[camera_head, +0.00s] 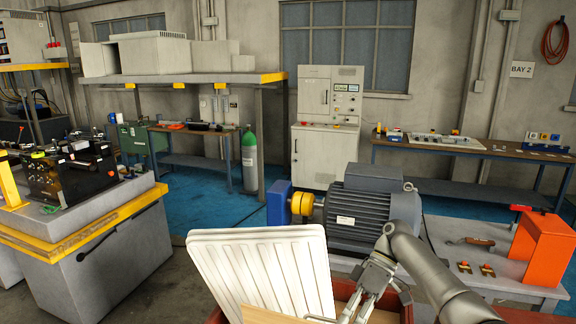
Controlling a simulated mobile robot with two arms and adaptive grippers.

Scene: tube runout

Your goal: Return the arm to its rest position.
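My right arm (425,265) comes in from the lower right. Its gripper (357,307) points down over a red-walled bin (345,290) at the bottom edge. The fingers reach the lower edge of the picture, and their tips are hard to make out, so I cannot tell whether they are open or shut. A white ribbed panel (265,265) leans just left of the gripper, with a tan board (265,315) in front of it. My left gripper is not in view.
A grey motor (370,208) with a yellow coupling stands behind my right arm. An orange guard (542,248) sits on the grey bench (500,270) at right. A yellow-edged machine (100,245) stands at left. Blue floor (200,205) lies open behind.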

